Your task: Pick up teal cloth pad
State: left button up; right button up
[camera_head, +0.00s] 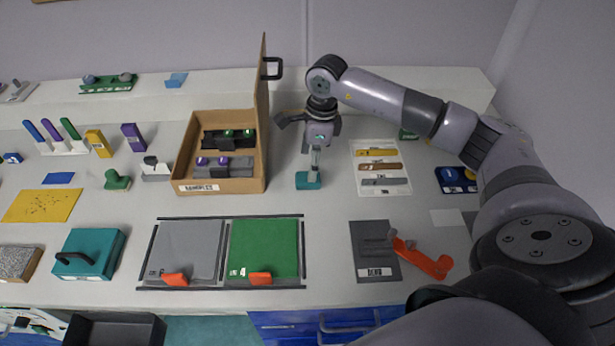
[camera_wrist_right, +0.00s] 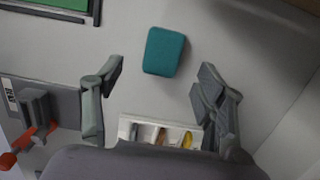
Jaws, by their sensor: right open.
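The teal cloth pad (camera_head: 308,181) lies on the white worktop, just right of the cardboard box in the head view. In the right wrist view the pad (camera_wrist_right: 164,52) is a rounded teal rectangle lying flat, ahead of the fingertips and roughly between their lines. My right gripper (camera_head: 312,146) hangs above the pad, pointing down. Its two fingers are spread in the wrist view (camera_wrist_right: 158,80), with nothing between them. I cannot tell the exact height of the fingertips above the pad. My left gripper is not in view.
The cardboard box (camera_head: 219,186) with its raised lid (camera_head: 262,110) stands close on the left of my right gripper. A white tray (camera_head: 381,188) with coloured strips lies to the right. The green panel (camera_head: 264,247) is in front. Bare worktop surrounds the pad.

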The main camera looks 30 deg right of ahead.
aim_at(302, 183)
jog(key=shift+f+p, duration=0.55)
jog(key=shift+f, duration=0.4)
jog(key=f, duration=0.1)
jog(key=f+p, duration=0.1)
jog(key=f, duration=0.1)
jog(key=shift+w+a+f, duration=0.15)
jog(key=shift+w+f, duration=0.1)
jog(key=shift+w, duration=0.15)
jog(key=shift+f, duration=0.15)
jog(key=shift+c, duration=0.4)
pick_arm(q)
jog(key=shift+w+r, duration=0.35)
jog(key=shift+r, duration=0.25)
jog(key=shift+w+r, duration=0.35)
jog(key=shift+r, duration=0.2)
pick_arm(e)
jog(key=c, duration=1)
